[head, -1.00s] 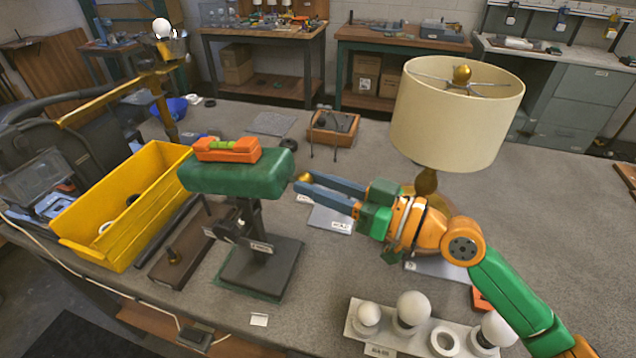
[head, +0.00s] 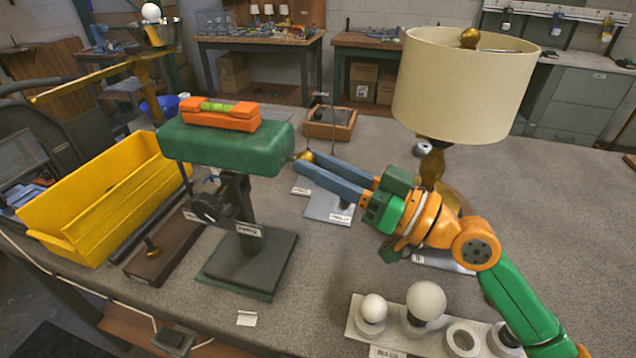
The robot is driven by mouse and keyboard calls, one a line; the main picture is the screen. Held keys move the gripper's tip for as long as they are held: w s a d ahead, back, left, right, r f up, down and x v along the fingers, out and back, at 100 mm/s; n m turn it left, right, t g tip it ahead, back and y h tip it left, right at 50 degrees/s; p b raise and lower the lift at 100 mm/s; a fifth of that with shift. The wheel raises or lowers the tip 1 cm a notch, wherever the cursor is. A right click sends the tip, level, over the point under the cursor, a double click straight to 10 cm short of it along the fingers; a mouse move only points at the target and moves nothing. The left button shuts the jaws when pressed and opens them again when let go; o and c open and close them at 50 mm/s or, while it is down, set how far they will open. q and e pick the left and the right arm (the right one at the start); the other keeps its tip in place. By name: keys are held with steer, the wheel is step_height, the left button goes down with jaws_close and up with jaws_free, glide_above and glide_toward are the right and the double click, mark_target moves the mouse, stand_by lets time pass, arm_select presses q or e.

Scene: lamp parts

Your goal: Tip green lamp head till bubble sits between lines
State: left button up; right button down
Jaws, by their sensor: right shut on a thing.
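The green lamp head (head: 225,146) is a rounded block on a dark stand with a square base (head: 248,265). An orange spirit level (head: 232,119) with a green vial (head: 215,107) lies on top of it. The level slopes slightly down to the right in the picture. The bubble and lines are too small to tell. My right gripper (head: 303,160) is shut on a small brass knob (head: 302,156) at the lamp head's right end. The fingers partly hide the knob. My left gripper is not in view.
A yellow bin (head: 92,207) stands left of the stand, with a brown block (head: 165,250) between. A brass lamp with a cream shade (head: 462,85) stands behind my right arm. A bulb tray (head: 400,335) lies at the front. Bare bench (head: 320,270) shows right of the stand.

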steer(key=c, duration=0.6)
jaws_free()
